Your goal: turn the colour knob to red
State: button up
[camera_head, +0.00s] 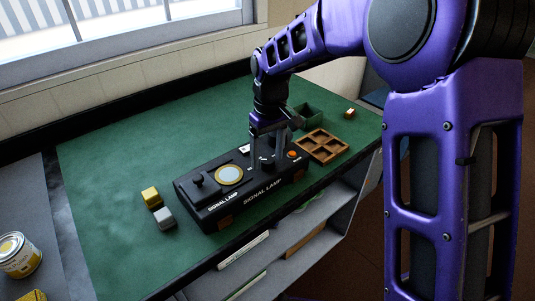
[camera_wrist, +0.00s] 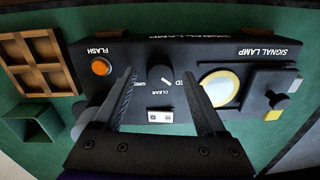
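The black signal lamp box (camera_head: 240,207) lies on the green mat. In the wrist view its dark round colour knob (camera_wrist: 158,75) shows between my fingers, with a white pointer mark slanting to the lower right. Parts of the labels for green, CLEAR and red surround it; the finger on the right partly covers the red label, the other the green one. My gripper (camera_wrist: 160,74) is open, with a finger on each side of the knob and a visible gap to it. In the head view my gripper (camera_head: 267,163) points down over the box, and its fingers largely hide the knob.
The box also bears an orange FLASH button (camera_wrist: 101,66), a white switch (camera_wrist: 160,116), a yellow-ringed lens (camera_head: 229,175) and a black lever (camera_head: 198,180). A wooden tray (camera_head: 322,157) and green bin (camera_head: 308,117) stand nearby. Yellow (camera_head: 151,196) and grey (camera_head: 164,217) blocks lie left.

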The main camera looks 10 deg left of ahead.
aim_at(270, 158)
notch_tip(270, 158, up, 17)
jog(key=p, duration=0.2)
jog(key=shift+w+d+r, duration=0.2)
jog(key=shift+w+d, duration=0.05)
jog(key=shift+d, duration=0.05)
dwell(0.4)
